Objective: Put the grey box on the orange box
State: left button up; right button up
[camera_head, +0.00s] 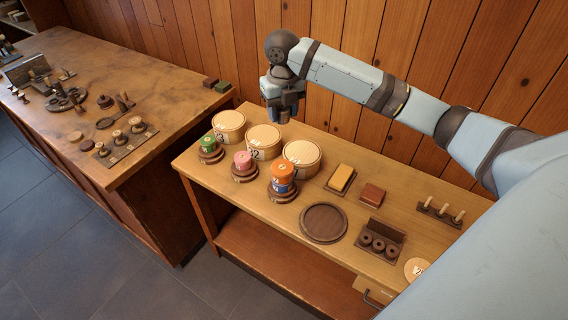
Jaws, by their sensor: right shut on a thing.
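The orange box (283,169) is a small round turned box with a pale mark. It sits on a blue box (282,186), which stands on a dark round base. My right gripper (284,111) is above the back edge of the table, beyond the round boxes and well apart from the orange box. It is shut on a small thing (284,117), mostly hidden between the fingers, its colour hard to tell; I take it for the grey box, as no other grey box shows. My left gripper is not in view.
Three large pale round boxes (263,141) stand at the back left, behind a green box (208,143) and a pink box (243,160) on dark bases. A round dark tray (324,222) is empty. A yellow block (341,177) and a brown block (372,194) lie to the right.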

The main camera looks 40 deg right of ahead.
jog(key=p, duration=0.1)
send_over(283, 168)
notch_tip(283, 168, down, 13)
jog(key=shift+w+r, duration=0.1)
jog(key=shift+r, duration=0.1)
jog(key=shift+f+p, duration=0.35)
jog(key=shift+f, duration=2.3)
jog(key=shift+f, duration=0.1)
jog(key=o, duration=0.9)
